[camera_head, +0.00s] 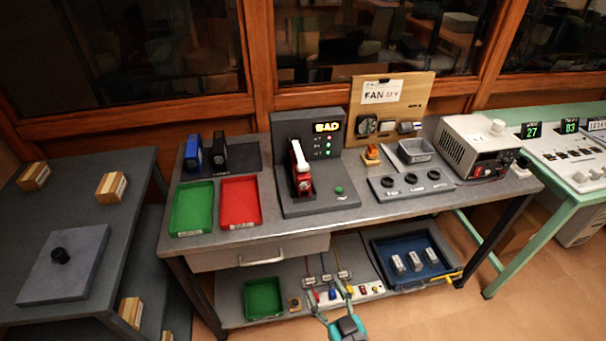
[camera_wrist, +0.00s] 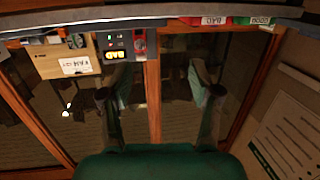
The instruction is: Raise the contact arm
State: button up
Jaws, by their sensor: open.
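The test fixture (camera_head: 288,128) stands mid-table, a dark panel and base with a lit yellow "BAD" display. On it is a red unit (camera_head: 304,184) with a white-topped arm (camera_head: 299,153), which I take as the contact arm; its exact angle is hard to tell. In the wrist view, upside down, the fixture panel (camera_wrist: 118,40) and a red part (camera_wrist: 139,40) show near the top. My gripper (camera_head: 327,292) is in front of the table's lower shelf, below and apart from the fixture. Its fingers are spread and empty in the wrist view (camera_wrist: 160,92).
A green tray (camera_head: 192,208) and red tray (camera_head: 241,202) lie left of the fixture. A fan board (camera_head: 391,98), button panel (camera_head: 411,183) and power supply (camera_head: 470,146) stand right. The drawer handle (camera_head: 261,258) juts from the table front. A side table (camera_head: 75,215) stands left.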

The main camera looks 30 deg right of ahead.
jog(key=w+d+r+m+h, duration=0.1)
jog(key=w+d+r, duration=0.1)
jog(key=w, duration=0.4)
jog(key=w+d+r, duration=0.2)
jog(key=w+r, duration=0.1)
jog(key=w, duration=0.4)
jog(key=m+t+h, duration=0.1)
jog(key=h, duration=0.1)
send_near(304, 170)
jog(key=x, duration=1.1)
jog(key=shift+w+f, duration=0.1)
grip_shut()
